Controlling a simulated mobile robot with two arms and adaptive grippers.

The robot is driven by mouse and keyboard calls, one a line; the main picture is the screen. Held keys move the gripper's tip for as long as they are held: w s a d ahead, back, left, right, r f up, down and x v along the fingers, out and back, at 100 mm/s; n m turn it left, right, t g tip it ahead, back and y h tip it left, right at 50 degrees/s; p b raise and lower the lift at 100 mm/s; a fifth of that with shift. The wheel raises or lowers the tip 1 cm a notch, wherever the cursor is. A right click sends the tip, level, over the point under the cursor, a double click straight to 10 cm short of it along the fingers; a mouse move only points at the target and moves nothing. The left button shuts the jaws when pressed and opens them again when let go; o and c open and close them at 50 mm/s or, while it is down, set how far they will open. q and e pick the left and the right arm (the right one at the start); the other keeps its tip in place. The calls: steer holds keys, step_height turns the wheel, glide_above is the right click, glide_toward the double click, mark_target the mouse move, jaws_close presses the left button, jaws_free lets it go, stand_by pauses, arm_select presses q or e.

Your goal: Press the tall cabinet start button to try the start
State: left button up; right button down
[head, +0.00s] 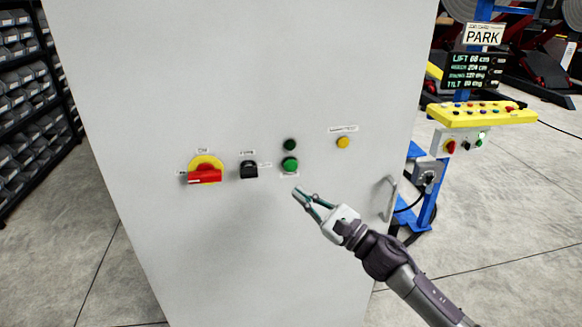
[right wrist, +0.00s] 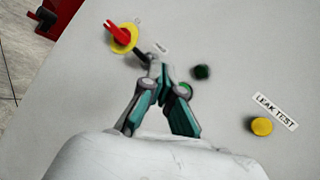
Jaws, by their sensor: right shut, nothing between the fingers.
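The tall grey cabinet (head: 240,80) fills the middle of the head view. On its front are a green button (head: 290,164) with a dark green lamp or button (head: 290,144) just above it. The green button is partly hidden behind my fingers in the right wrist view (right wrist: 186,90). My right gripper (head: 297,191) is shut and empty, its fingertips just below and right of the green button in the head view. I cannot tell whether they touch the cabinet. My left gripper is not in view.
Left of the green button are a black selector (head: 249,170) and a red handle on a yellow disc (head: 205,174). A yellow button (head: 342,142) labelled LEAK TEST is to the right. A cabinet handle (head: 389,198) and a yellow control stand (head: 480,115) stand further right.

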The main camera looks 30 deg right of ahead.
mark_target(286, 165)
steer(key=shift+w+d+b, duration=0.3)
steer(key=shift+w+d, duration=0.1)
steer(key=shift+w, duration=0.95)
steer(key=shift+w+d+b, duration=0.25)
steer(key=shift+w+d, duration=0.15)
steer(key=shift+w, duration=0.9)
steer(key=shift+w+d+b, duration=0.3)
steer(key=shift+w+d, duration=0.1)
steer(key=shift+w, duration=0.95)
steer(key=shift+w+d+b, duration=0.1)
steer(key=shift+w+b, duration=0.3)
steer(key=shift+b, duration=0.05)
steer(key=shift+w+d+b, duration=0.15)
steer(key=shift+w+b, duration=0.3)
steer(key=shift+s, duration=0.15)
steer(key=shift+s+a, duration=0.25)
steer(key=shift+s, duration=0.5)
